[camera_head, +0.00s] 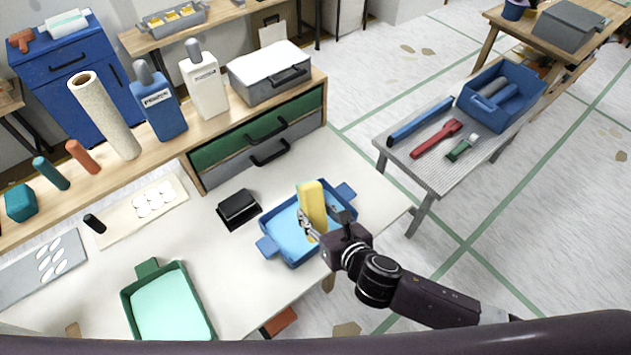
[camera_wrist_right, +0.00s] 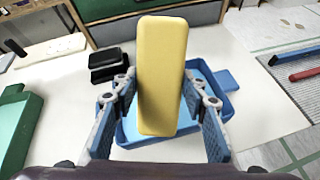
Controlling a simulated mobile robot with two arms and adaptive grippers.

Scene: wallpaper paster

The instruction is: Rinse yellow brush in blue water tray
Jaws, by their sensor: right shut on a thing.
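The yellow brush (camera_head: 312,204) stands upright in the head view, over the blue water tray (camera_head: 264,246) on the white table. My right gripper (camera_head: 325,222) is shut on the yellow brush, with its fingers on either side of it. In the right wrist view the brush (camera_wrist_right: 162,75) sits between the fingers of the gripper (camera_wrist_right: 162,122), and the blue tray (camera_wrist_right: 222,82) lies behind and below it. Whether the brush's lower end touches the water is hidden. My left gripper is not in view.
A green tray (camera_head: 150,268) stands at the front left of the table. A black box (camera_head: 238,207) sits just left of the blue tray. Drawers (camera_head: 262,137) are behind. A grey side table (camera_head: 425,180) with tools and a blue bin (camera_head: 525,82) is at the right.

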